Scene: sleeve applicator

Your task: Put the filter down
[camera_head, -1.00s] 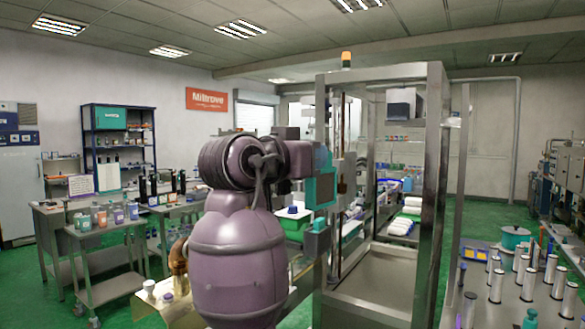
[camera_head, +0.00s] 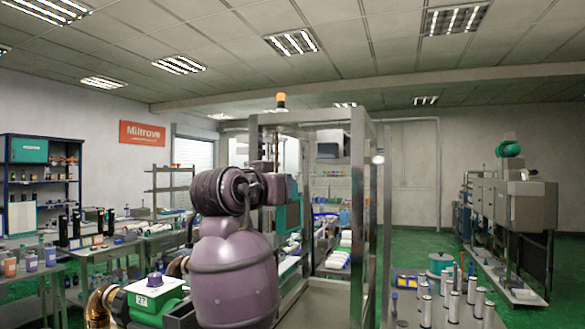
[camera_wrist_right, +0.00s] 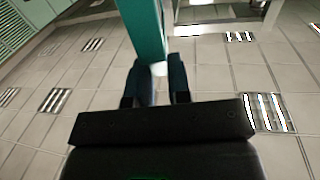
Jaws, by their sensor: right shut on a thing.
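My right gripper (camera_wrist_right: 158,85) shows in the right wrist view, its two dark fingers close together. It is shut on a small whitish thing (camera_wrist_right: 158,69) between the fingertips. Only a sliver of this thing shows, so I cannot tell its full shape or whether it is the filter. A teal upright piece (camera_wrist_right: 144,28) rises just beyond the fingers. In the head view, a large purple arm of mine fills the lower middle and hides what is behind it. Neither gripper can be made out there. I cannot pick out a filter in the head view.
A metal-framed booth (camera_head: 372,215) with an orange lamp stands right of my arm. A green unit (camera_head: 150,301) marked 27, with a copper-coloured pipe, is at lower left. A bench (camera_head: 410,318) with several white cylinders is at lower right. Green floor (camera_head: 400,240) shows clear beyond.

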